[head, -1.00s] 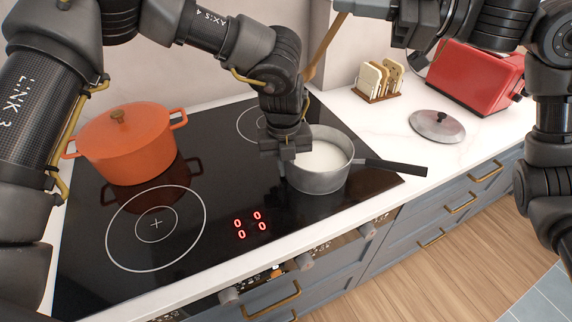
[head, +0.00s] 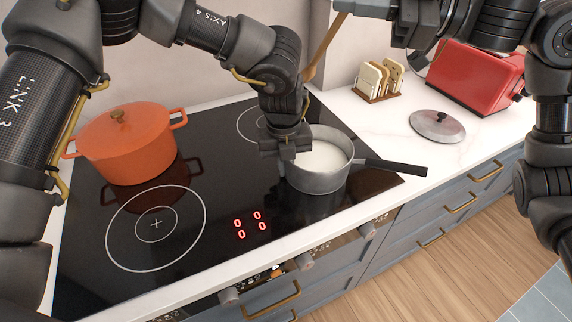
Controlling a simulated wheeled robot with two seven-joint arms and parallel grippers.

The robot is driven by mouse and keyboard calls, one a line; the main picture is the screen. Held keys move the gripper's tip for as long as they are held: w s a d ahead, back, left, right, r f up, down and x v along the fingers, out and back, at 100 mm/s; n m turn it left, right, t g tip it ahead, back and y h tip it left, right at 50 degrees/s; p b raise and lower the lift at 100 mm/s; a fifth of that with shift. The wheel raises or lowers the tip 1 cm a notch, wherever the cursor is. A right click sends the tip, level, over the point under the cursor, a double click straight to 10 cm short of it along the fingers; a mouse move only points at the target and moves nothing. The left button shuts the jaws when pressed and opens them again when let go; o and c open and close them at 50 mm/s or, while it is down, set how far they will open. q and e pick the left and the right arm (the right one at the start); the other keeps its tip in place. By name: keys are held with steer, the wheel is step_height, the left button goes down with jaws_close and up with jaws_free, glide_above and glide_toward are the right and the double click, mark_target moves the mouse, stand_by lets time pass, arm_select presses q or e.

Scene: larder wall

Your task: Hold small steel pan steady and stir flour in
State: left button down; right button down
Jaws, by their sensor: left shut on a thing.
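The small steel pan (head: 318,181) stands on the black hob, toward its right side, with white contents (head: 325,158) inside. Its dark handle (head: 392,166) points right. My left gripper (head: 287,152) comes down from above and is shut on the pan's left rim. The pan sits upright. My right gripper (head: 352,7) is at the top edge, partly cut off. A tan wooden stick (head: 324,50) slants down-left from it and goes behind my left arm. Its lower end is hidden. I cannot see how the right fingers stand around it.
An orange lidded pot (head: 130,150) stands on the hob at the left. A steel lid (head: 437,125) lies on the white counter (head: 375,125). A toast rack (head: 378,82) and a red toaster (head: 478,78) stand behind. The front left burner (head: 155,228) is bare.

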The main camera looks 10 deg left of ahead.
steer(key=shift+s+d+f+m+h, duration=0.8)
steer(key=shift+s+d+f, duration=1.65)
steer(key=shift+f, duration=1.75)
step_height(320, 180, down, 7)
steer(key=w+a, duration=0.2)
steer(key=shift+a+f, duration=0.2)
steer(key=shift+a, duration=0.1)
